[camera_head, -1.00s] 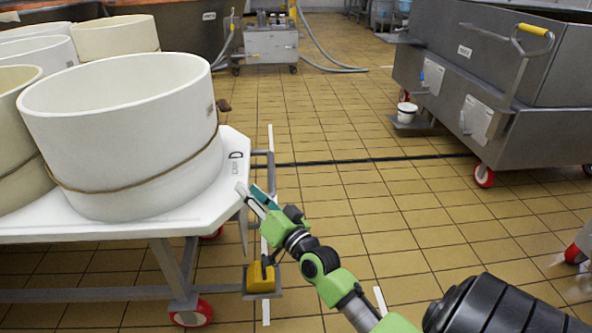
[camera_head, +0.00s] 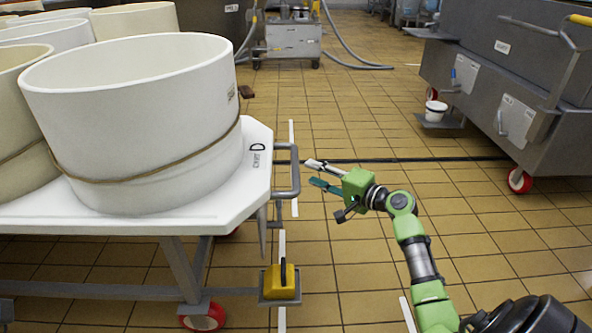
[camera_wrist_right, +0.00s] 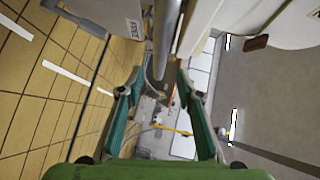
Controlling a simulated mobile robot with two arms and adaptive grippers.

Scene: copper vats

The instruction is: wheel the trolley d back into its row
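Trolley d (camera_head: 255,200) stands at the left in the head view, its white top marked with a D and carrying large pale round tubs (camera_head: 140,120). Its grey bar handle (camera_head: 294,172) sticks out from the right end. My right gripper (camera_head: 312,174) is open, its fingers pointing left toward the handle from just to its right. In the right wrist view, the gripper (camera_wrist_right: 160,78) is spread, with a grey bar (camera_wrist_right: 166,35) ahead between the fingers. I see no contact and cannot tell the exact gap. My left gripper is not in view.
A yellow block (camera_head: 281,282) sits low at the trolley's end, above white floor marks (camera_head: 293,150). A large grey vat cart (camera_head: 500,85) on red wheels stands at right. A grey machine (camera_head: 290,42) with hoses stands at the back. The tiled floor between is clear.

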